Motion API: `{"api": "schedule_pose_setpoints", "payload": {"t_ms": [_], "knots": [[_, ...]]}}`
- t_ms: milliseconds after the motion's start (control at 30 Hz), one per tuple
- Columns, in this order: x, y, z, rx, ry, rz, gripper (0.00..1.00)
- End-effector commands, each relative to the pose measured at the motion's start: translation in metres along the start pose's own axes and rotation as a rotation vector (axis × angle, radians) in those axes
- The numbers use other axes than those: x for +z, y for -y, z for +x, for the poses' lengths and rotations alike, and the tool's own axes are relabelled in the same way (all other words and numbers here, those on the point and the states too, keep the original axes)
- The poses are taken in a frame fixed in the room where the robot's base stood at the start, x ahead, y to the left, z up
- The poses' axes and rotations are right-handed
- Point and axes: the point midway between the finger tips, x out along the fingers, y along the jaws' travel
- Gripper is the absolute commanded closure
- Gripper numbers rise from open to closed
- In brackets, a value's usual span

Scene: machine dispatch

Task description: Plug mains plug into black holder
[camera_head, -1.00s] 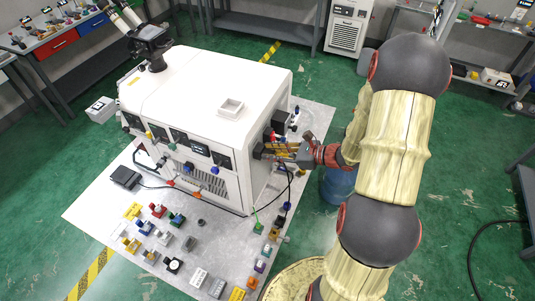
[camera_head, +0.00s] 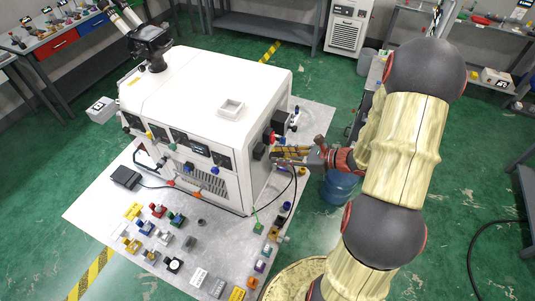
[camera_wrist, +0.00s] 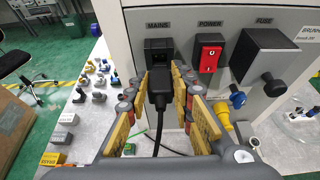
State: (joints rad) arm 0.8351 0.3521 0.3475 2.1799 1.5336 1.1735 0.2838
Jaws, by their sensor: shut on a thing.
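The black holder (camera_wrist: 158,46) is mounted on the machine's side panel under the label MAINS, its opening visible in the wrist view. In the head view the holder (camera_head: 259,152) is small and dark. The black mains plug (camera_wrist: 160,90) is upright between my gripper's yellow-padded fingers, its cable hanging below. My gripper (camera_wrist: 163,82) is shut on the plug, in front of and slightly below the holder. The plug appears apart from the holder, though its front end is hidden. In the head view my gripper (camera_head: 275,153) is just right of the panel.
A red power switch (camera_wrist: 208,53) and a black fuse block with a knob (camera_wrist: 262,55) are right of the holder. Blue and yellow connectors (camera_wrist: 237,98) stick out below. The white machine (camera_head: 200,95) stands on a grey plate (camera_head: 90,212) with several small coloured parts.

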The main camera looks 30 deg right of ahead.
Motion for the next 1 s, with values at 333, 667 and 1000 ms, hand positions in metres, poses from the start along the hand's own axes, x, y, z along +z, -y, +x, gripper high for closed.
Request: {"api": "schedule_pose_setpoints", "payload": {"t_ms": [333, 667, 1000], "knots": [[-0.005, 0.0, -0.012, -0.001, 0.0, 0.0, 1.0], [-0.008, 0.0, -0.019, -0.001, 0.0, 0.0, 1.0], [-0.005, 0.0, -0.02, -0.001, 0.0, 0.0, 1.0]]}}
